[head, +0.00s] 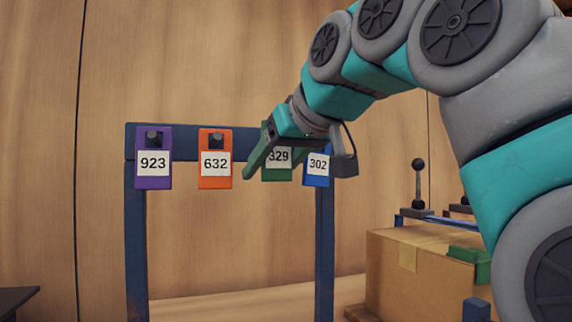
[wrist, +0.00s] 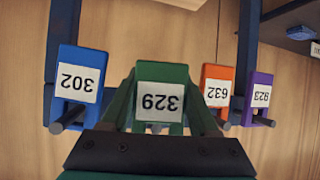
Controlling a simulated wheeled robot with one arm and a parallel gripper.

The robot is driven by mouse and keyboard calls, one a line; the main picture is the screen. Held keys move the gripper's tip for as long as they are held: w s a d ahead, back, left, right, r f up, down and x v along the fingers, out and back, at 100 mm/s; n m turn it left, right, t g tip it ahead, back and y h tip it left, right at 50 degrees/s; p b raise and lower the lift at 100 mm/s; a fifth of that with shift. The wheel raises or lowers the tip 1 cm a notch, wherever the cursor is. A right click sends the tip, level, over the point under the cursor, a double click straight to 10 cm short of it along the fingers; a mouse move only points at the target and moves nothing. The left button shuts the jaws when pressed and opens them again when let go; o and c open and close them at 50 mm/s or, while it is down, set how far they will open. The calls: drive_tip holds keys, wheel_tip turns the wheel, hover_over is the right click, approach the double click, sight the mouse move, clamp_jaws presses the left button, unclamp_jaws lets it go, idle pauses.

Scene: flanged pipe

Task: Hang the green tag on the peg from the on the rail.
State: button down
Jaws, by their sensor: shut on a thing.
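The green tag (head: 277,173), with the number 329 on a white label, is at the rail between the orange and blue tags. My gripper (head: 280,160) is shut on it, with a finger on each side. In the wrist view the green tag (wrist: 160,100) appears upside down between the fingers, and a peg end shows just below its label. The dark blue rail (head: 190,135) runs behind the tags. I cannot tell whether the green tag's hole is around the peg.
A purple tag 923 (head: 153,175), an orange tag 632 (head: 215,178) and a blue tag 302 (head: 317,171) hang on the rail beside the green one. A cardboard box (head: 420,270) stands at the lower right, with a green block (head: 470,257) on it.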

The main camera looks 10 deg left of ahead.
drive_tip(key=shift+w+a, duration=0.4)
drive_tip(key=shift+w, duration=0.2)
drive_tip(key=shift+w+a+f+p, duration=0.2)
drive_tip(key=shift+w+a+p, duration=0.15)
drive_tip(key=shift+w, duration=0.2)
drive_tip(key=shift+c, duration=0.3)
unclamp_jaws()
drive_tip(key=shift+f, duration=0.15)
idle(0.3)
drive_tip(key=f+b, duration=0.1)
drive_tip(key=b, duration=0.1)
drive_tip(key=s+f, duration=0.1)
drive_tip(key=shift+d+f+b, duration=0.3)
drive_tip(key=shift+f+b, duration=0.05)
drive_tip(key=shift+b, duration=0.05)
